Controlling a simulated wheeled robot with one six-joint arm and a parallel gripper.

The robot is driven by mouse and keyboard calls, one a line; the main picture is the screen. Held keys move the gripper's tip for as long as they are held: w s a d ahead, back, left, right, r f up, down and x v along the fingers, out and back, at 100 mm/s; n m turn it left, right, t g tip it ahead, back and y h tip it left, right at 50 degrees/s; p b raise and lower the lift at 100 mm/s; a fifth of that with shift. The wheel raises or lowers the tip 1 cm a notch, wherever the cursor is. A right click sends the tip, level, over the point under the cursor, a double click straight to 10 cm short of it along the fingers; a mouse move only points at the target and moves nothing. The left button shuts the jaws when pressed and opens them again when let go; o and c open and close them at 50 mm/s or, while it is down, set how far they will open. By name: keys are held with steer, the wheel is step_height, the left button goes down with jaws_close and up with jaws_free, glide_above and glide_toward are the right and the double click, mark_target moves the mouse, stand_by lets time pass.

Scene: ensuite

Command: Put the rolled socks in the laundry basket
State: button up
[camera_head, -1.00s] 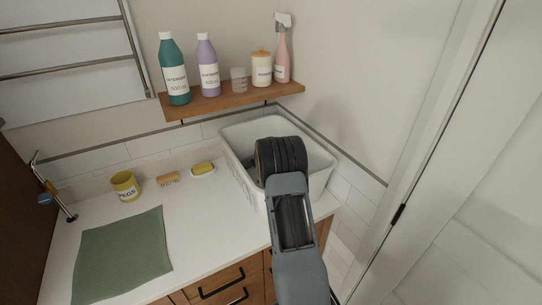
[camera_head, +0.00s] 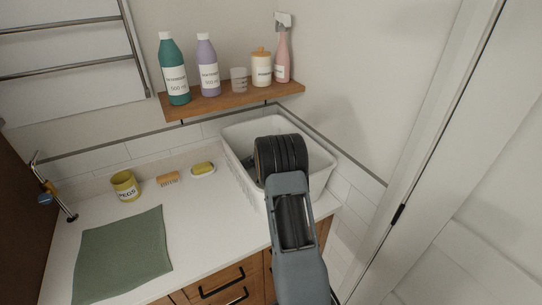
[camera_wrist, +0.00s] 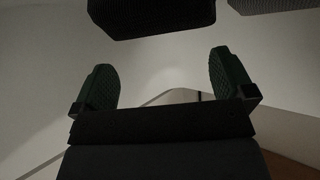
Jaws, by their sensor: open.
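The white laundry basket (camera_head: 232,153) stands at the right end of the counter, with my arm reaching over it. In the wrist view my gripper (camera_wrist: 161,60) is open, its two dark green fingers apart with nothing between them. A black knitted bundle (camera_wrist: 150,14), which looks like rolled socks, is beyond the fingertips at the top edge, apart from them. A grey knitted piece (camera_wrist: 268,4) is cut off at the top right. Pale basket walls seem to surround them. In the head view my wrist hides the fingers and most of the basket's inside.
A shelf (camera_head: 232,97) with a teal bottle (camera_head: 174,70), purple bottle (camera_head: 208,68), cup, jar and spray bottle hangs above the basket. A yellow pegs pot (camera_head: 125,187), brush, soap dish (camera_head: 203,169) and green cloth (camera_head: 123,253) lie left. A door frame is right.

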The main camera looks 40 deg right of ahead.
steer(key=p+v, duration=0.1)
steer(key=v, duration=0.5)
steer(key=shift+s+a, duration=0.2)
steer(key=shift+a, duration=0.05)
